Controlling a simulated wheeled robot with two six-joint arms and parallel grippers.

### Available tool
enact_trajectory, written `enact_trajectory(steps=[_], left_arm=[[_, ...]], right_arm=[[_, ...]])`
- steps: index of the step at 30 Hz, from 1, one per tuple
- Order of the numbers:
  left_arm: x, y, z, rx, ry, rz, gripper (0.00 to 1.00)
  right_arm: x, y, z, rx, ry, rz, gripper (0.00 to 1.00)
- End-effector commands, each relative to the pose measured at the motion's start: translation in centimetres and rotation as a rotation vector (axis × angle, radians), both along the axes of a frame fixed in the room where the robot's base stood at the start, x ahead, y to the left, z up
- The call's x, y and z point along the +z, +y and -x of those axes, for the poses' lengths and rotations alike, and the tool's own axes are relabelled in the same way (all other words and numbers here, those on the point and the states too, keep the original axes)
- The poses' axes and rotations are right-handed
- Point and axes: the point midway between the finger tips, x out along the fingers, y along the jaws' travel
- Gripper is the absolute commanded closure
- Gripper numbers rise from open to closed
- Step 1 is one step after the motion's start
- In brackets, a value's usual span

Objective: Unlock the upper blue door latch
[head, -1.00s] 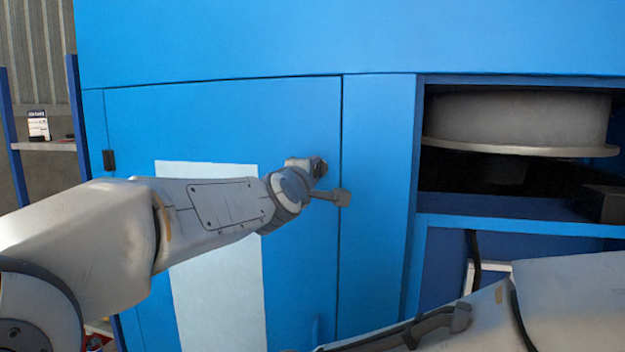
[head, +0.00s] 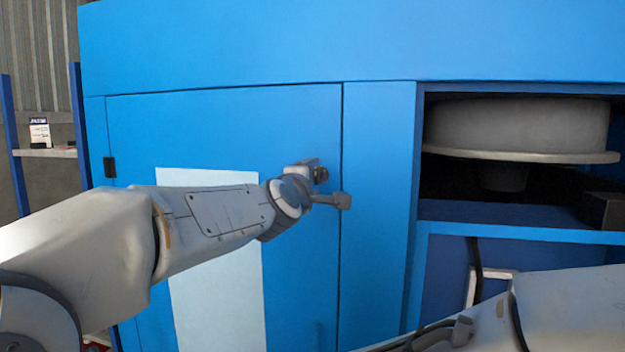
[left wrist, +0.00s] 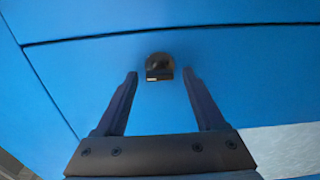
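The upper latch (left wrist: 159,66) is a small dark knob on the blue door (head: 225,130), near the door's seam. In the left wrist view it sits between and just beyond the two fingertips, with blue surface visible on both sides of it. My left gripper (left wrist: 159,74) is open, and neither finger visibly touches the latch. In the head view my left gripper (head: 341,201) is by the door's right edge, and I cannot make out the latch there. My right arm shows at the lower right, but its gripper is out of view.
A pale panel (head: 215,275) is on the door, and a black hinge (head: 110,167) is at its left edge. To the right is an open bay with a grey round part (head: 520,125). A shelf (head: 48,152) stands at the far left.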

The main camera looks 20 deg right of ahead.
Motion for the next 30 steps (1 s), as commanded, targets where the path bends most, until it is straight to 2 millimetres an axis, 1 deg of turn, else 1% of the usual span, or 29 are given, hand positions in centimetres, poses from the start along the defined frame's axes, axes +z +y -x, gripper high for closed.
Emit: enact_trajectory(steps=[5,8,15,21,25,30], left_arm=[[0.0,0.2,0.3,-0.001,-0.001,0.0,0.29],[0.0,0.8,1.3,-0.001,-0.002,0.0,0.29],[0.0,3.5,5.3,-0.001,-0.001,0.002,0.29],[0.1,5.2,7.8,-0.001,-0.001,0.001,0.29],[0.0,5.8,8.5,0.0,0.001,0.001,0.29],[0.0,5.9,8.7,0.0,0.0,0.0,0.29]], right_arm=[[-0.2,0.0,0.0,0.0,0.0,0.0,0.5],[-0.6,0.0,0.0,0.0,0.0,0.0,0.5],[-1.5,0.0,0.0,0.0,0.0,0.0,0.5],[-1.7,0.0,0.0,0.0,0.0,0.0,0.5],[-1.7,0.0,0.0,0.0,0.0,0.0,0.5],[-1.7,0.0,0.0,0.0,0.0,0.0,0.5]])
